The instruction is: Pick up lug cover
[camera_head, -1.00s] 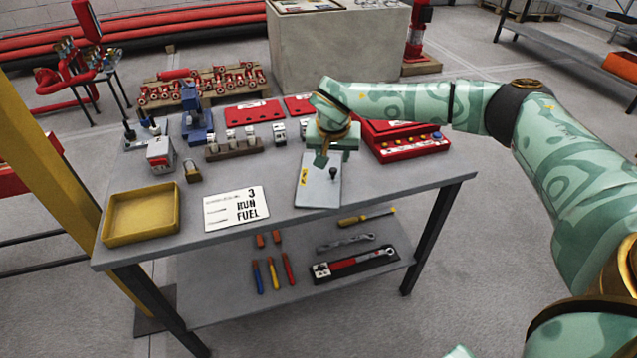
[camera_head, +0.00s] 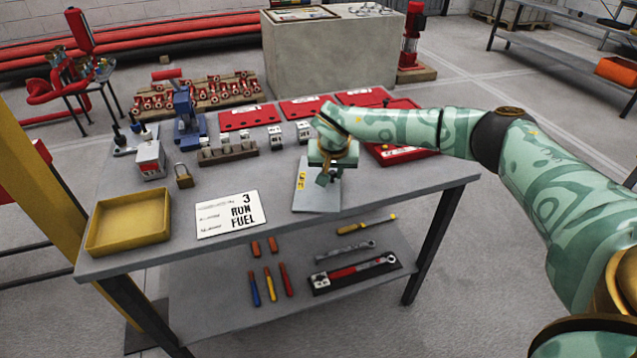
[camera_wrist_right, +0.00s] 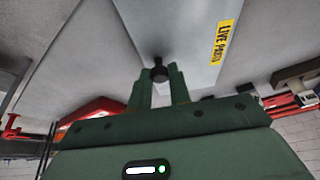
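The lug cover (camera_head: 315,199) is a flat light-grey plate with a yellow label and a black knob. It lies on the grey workbench near the front edge, and my right gripper hides its back part. My right gripper (camera_head: 326,178) is over the plate in the head view. In the right wrist view its two green fingers (camera_wrist_right: 159,80) are apart, and the black knob (camera_wrist_right: 159,70) sits at the gap between their tips. The plate (camera_wrist_right: 185,35) with its "LIVE PARTS" label fills the area beyond. Contact with the knob cannot be told. My left gripper is not in view.
On the bench are a yellow tray (camera_head: 128,222), a "3 RUN FUEL" card (camera_head: 230,214), a padlock (camera_head: 183,176) and a blue device (camera_head: 188,122). Red panels (camera_head: 249,116) lie behind. Tools, including a wrench (camera_head: 355,271), lie on the lower shelf.

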